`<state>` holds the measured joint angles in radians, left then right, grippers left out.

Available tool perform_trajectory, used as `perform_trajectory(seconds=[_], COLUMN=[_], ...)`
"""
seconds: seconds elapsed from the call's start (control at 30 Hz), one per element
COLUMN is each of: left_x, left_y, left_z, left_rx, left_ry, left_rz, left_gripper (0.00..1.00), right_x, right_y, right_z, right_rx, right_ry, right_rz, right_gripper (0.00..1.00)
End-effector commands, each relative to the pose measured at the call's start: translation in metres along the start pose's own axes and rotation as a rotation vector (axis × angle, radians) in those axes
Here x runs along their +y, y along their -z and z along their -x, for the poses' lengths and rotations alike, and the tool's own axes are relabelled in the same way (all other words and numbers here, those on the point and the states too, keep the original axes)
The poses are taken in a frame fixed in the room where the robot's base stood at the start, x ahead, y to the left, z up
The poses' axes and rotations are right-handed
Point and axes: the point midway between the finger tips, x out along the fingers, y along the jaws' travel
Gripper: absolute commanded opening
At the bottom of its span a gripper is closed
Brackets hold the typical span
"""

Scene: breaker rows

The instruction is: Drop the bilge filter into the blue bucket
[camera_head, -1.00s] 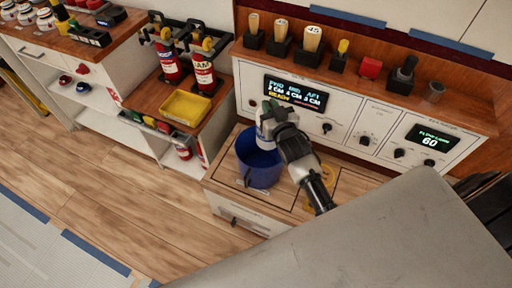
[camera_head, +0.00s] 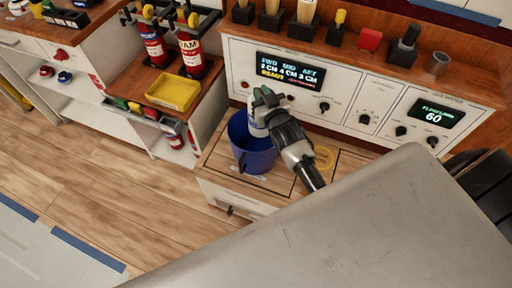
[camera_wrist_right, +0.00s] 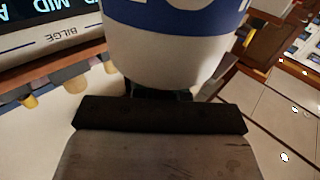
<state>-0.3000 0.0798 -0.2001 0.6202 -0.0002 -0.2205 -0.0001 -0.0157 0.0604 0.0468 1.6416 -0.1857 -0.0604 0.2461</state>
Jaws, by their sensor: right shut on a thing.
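The bilge filter (camera_head: 256,124), a white cylinder with a blue band, is held upright at the blue bucket (camera_head: 253,161). Its lower end overlaps the bucket's opening in the head view; how deep it reaches is unclear. My right gripper (camera_head: 262,103) is shut on the filter. The filter fills the top of the right wrist view (camera_wrist_right: 175,45), where its blue band and white lower part show close above the dark gripper part. The bucket stands on the low wooden counter. The bucket's inside is partly hidden by the filter and gripper. My left gripper is not in view.
A white control panel (camera_head: 300,108) with lit displays stands close behind the bucket. A yellow tray (camera_head: 173,91) and two red extinguishers (camera_head: 193,52) are on the left counter.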

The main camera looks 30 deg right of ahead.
Motion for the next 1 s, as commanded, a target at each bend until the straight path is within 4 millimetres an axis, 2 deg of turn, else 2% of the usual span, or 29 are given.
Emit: perform_trajectory(seconds=[0.17,0.2,0.37,0.73,0.87,1.0], left_x=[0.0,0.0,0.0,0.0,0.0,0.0], left_y=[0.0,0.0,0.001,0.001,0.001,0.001], left_z=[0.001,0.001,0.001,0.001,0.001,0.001], left_rx=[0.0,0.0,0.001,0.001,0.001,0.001], left_ry=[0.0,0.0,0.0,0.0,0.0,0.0], left_rz=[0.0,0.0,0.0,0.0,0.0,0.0], left_gripper=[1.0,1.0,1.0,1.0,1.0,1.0], right_x=[0.0,0.0,0.0,0.0,0.0,0.0], right_y=[0.003,0.003,0.002,0.0,-0.001,0.0], right_z=[0.0,0.0,0.0,0.006,0.026,0.056], right_rx=[0.005,0.005,0.003,-0.002,-0.003,-0.002], right_ry=[0.0,0.0,0.0,0.0,0.0,0.0], right_rz=[0.0,0.0,0.0,-0.001,-0.001,-0.002], right_gripper=[0.0,0.18,0.43,0.43,0.43,0.43])
